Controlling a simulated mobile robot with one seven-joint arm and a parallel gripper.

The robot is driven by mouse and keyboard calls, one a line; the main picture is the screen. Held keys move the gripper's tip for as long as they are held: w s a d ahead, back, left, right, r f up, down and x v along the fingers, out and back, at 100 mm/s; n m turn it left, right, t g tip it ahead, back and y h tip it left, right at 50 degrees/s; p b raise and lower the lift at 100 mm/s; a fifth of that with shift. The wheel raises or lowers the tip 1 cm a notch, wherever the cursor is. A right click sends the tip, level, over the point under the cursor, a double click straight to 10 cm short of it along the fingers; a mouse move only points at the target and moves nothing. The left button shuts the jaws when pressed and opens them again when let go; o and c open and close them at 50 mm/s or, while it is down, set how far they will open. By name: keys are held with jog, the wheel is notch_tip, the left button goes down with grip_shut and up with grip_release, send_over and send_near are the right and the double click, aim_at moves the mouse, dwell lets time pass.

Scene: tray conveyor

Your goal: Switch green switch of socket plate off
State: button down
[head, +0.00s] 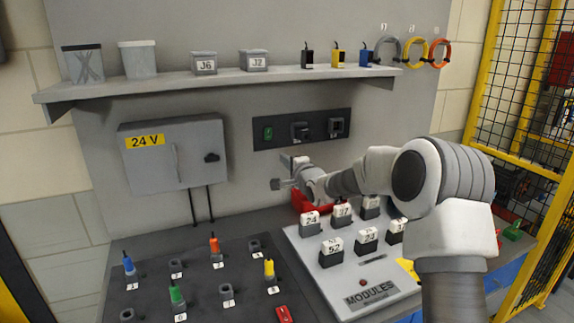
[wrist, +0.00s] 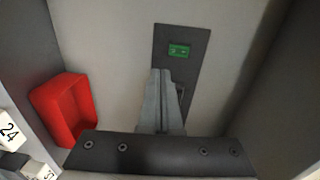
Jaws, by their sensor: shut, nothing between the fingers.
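The socket plate (head: 285,130) is a dark strip on the wall above the bench. Its green switch (head: 268,133) is at the left end, with two dark sockets to its right. In the wrist view the green switch (wrist: 179,50) shows on the plate (wrist: 190,70), just beyond the fingertips. My gripper (head: 277,184) is shut and empty, below the plate and apart from the switch in the head view. In the wrist view my gripper's fingers (wrist: 161,75) are together and cover part of the plate. I cannot tell the switch's position.
A grey 24 V box (head: 175,155) hangs left of the plate. A shelf (head: 230,77) runs above it. A red bin (wrist: 65,108) and a panel of numbered modules (head: 375,285) stand below. The wall around the switch is clear.

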jog(key=shift+s+d, duration=0.25)
jog(key=shift+s, duration=0.3)
jog(key=s+d+r+n+g+h, duration=0.3)
jog(key=s+d+n, duration=0.15)
jog(key=s, duration=0.75)
jog(key=s+d+r+n+g+h, duration=0.2)
jog(key=s+d+r+n+h, duration=0.3)
jog(key=s, duration=0.7)
jog(key=s+d+f+n+g, duration=0.1)
jog(key=s+f, duration=0.1)
jog(key=s, duration=0.7)
jog(key=s+d+f+n+g+y, duration=0.1)
jog(key=s+d+f+g, duration=0.1)
jog(key=s, duration=0.7)
jog(key=s+d+f+n+g, duration=0.2)
jog(key=s+f, duration=0.2)
jog(key=s, duration=0.4)
jog(key=shift+s+d, duration=0.2)
jog(key=shift+s, duration=0.2)
jog(key=shift+r, duration=0.1)
